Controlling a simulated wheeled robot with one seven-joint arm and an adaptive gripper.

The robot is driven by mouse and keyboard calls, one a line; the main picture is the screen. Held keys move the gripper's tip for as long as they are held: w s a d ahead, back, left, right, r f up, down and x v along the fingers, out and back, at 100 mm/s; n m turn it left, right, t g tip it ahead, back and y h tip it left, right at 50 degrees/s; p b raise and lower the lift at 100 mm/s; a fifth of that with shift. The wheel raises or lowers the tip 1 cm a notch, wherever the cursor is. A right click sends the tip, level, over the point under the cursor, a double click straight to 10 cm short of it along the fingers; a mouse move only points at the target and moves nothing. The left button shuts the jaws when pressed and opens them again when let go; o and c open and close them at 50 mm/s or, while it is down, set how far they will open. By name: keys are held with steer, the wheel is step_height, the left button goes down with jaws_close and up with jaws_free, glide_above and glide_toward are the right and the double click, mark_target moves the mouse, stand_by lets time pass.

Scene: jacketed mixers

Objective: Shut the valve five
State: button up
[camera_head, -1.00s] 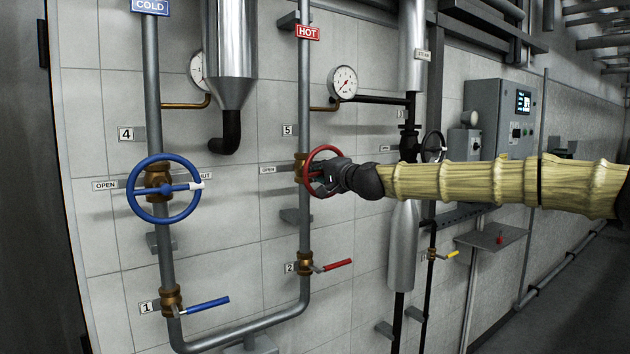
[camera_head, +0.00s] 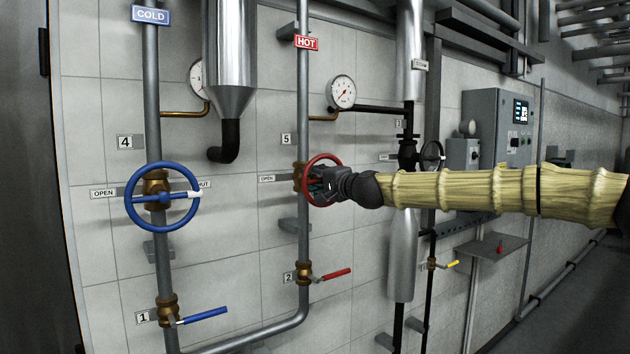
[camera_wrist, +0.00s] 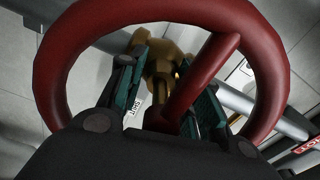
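Valve five is a red handwheel (camera_head: 321,157) on a brass body (camera_head: 299,177) on the HOT pipe, beside the number 5 plate (camera_head: 287,139). In the wrist view the red wheel (camera_wrist: 265,85) fills the frame, with a spoke crossing toward its hub and brass behind. My gripper (camera_head: 324,184) is at the wheel and hides part of it. In the wrist view my gripper's (camera_wrist: 168,95) two teal-padded fingers stand apart inside the rim, one each side of the spoke. The spoke is near the right finger, with a gap to the left one; contact cannot be told.
A blue handwheel (camera_head: 162,222), number 4, is on the COLD pipe to the left. Below are a blue lever (camera_head: 203,314) and a red lever (camera_head: 333,274). A gauge (camera_head: 341,92) is above right. A silver vertical pipe (camera_head: 403,250) stands behind my arm.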

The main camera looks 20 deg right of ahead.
steer(key=v, duration=1.2)
steer(key=shift+d, duration=0.2)
